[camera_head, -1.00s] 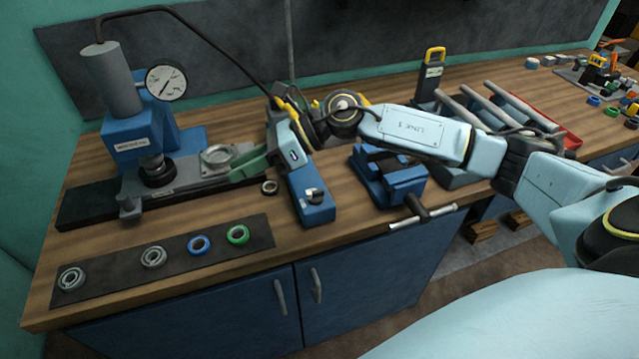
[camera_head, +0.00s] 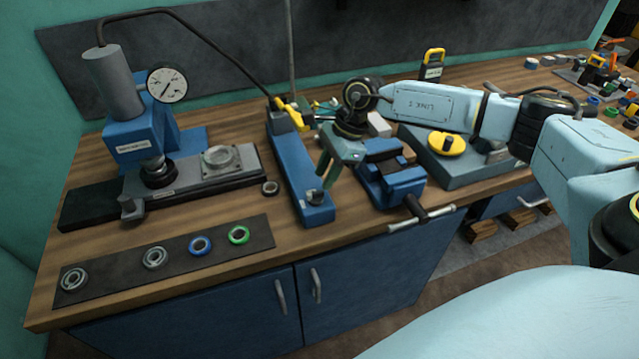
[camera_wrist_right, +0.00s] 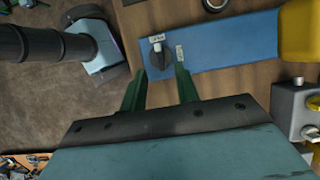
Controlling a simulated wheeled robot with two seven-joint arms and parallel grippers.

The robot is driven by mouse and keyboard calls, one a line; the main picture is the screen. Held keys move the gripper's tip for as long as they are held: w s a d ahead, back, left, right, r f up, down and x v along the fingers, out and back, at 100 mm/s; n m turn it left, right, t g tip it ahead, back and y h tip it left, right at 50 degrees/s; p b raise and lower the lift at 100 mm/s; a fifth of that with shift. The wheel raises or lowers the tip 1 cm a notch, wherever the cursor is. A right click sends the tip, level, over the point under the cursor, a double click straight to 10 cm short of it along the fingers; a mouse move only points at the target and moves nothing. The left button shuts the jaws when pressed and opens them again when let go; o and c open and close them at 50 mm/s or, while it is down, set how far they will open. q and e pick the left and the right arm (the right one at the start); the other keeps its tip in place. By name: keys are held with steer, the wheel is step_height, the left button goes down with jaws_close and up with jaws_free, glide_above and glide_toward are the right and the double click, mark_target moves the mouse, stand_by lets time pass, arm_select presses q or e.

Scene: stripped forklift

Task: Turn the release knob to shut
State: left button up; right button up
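The release knob (camera_head: 315,196) is a small dark knob on the front end of the long blue pump body (camera_head: 283,155). In the right wrist view the knob (camera_wrist_right: 158,57) is dark, with a small light label beside it on the blue body (camera_wrist_right: 225,42). My right gripper (camera_head: 325,177) points down over the pump's front end. Its green fingers (camera_wrist_right: 160,70) are open and apart, with the knob showing between and just beyond their tips. I cannot tell the height gap or whether they touch it. My left gripper is not in view.
A blue vise (camera_head: 392,180) with a protruding handle (camera_head: 422,213) stands right of the pump. A press with a gauge (camera_head: 166,84) stands left. A loose ring (camera_head: 270,188) lies beside the pump. A dark mat (camera_head: 110,272) with several rings lies at the front left.

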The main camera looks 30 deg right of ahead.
mark_target(316, 192)
steer(key=shift+x, duration=2.15)
steer(key=shift+a, duration=0.1)
steer(key=shift+c, duration=0.3)
jaws_close()
